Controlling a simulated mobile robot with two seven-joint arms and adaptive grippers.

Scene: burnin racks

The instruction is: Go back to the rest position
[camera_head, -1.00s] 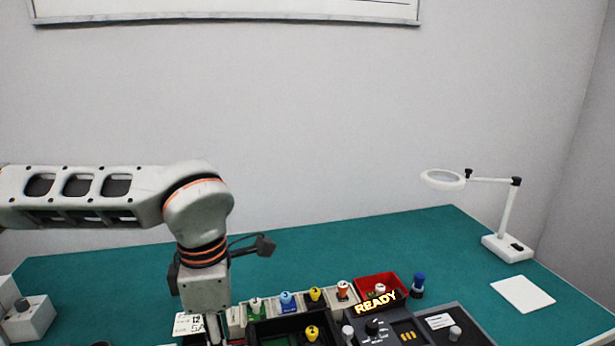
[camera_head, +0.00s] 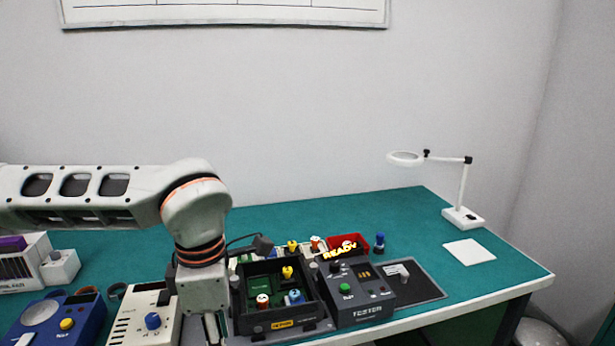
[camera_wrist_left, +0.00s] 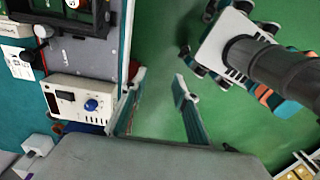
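My left arm reaches in from the left in the head view and bends down at the wrist. My left gripper (camera_head: 214,330) points downward at the table's front side, left of the black tray, partly cut off by the lower edge. In the left wrist view the two fingers of my left gripper (camera_wrist_left: 160,82) stand apart with nothing between them, over green floor. My right gripper is not seen in either view.
The black tray (camera_head: 303,324) with coloured pieces, the tester (camera_head: 372,295) reading READY, and a red bin (camera_head: 361,240) stand right of the gripper. A white device (camera_head: 133,326) and blue device (camera_head: 72,335) stand left. The magnifier lamp (camera_head: 464,213) is at back right.

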